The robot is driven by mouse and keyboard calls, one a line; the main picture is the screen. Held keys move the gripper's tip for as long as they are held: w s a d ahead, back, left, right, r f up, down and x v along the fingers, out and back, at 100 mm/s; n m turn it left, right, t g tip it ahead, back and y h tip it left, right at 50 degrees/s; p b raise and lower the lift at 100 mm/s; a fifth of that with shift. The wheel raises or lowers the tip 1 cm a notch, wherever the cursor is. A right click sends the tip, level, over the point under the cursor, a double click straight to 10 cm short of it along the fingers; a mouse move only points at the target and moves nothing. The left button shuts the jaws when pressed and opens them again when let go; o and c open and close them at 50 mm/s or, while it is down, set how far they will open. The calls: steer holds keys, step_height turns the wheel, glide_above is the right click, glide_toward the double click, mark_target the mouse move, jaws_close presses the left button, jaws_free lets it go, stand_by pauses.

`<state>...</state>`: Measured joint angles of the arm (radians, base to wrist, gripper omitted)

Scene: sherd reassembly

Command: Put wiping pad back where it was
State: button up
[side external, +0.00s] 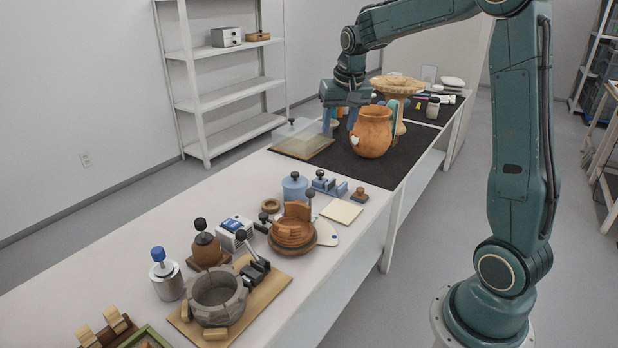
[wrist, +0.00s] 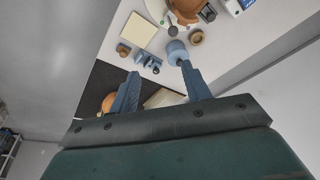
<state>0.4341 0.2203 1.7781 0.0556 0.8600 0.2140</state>
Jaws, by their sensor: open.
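A flat pale yellow square (side external: 341,211), which looks like the wiping pad, lies on the white table right of the wooden bowl pieces. It also shows in the wrist view (wrist: 137,33), flat and clear of the fingers. My gripper (side external: 338,122) is farther back over the dark mat, between a clear cover and an orange jar. In the wrist view my gripper (wrist: 159,69) has its fingers spread apart with nothing held between them. The pad is well away from the gripper.
The orange jar (side external: 371,138) stands close beside my fingers. A blue lidded pot (side external: 294,187), a blue clamp (side external: 329,184) and a small brown stamp (side external: 360,195) stand around the pad.

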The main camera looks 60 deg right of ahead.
steer(key=s+a+r+n+t, duration=0.1)
steer(key=s+a+r+n, duration=0.4)
steer(key=s+a, duration=0.7)
steer(key=s+a+f+n+t+y, duration=0.1)
steer(key=s+a+f+n, duration=0.1)
steer(key=s+a, duration=0.6)
steer(key=s+n, duration=0.1)
steer(key=s, duration=0.2)
steer(key=shift+s+a+t+y, duration=0.2)
steer(key=shift+s+t+y, duration=0.1)
steer(key=shift+t, duration=0.1)
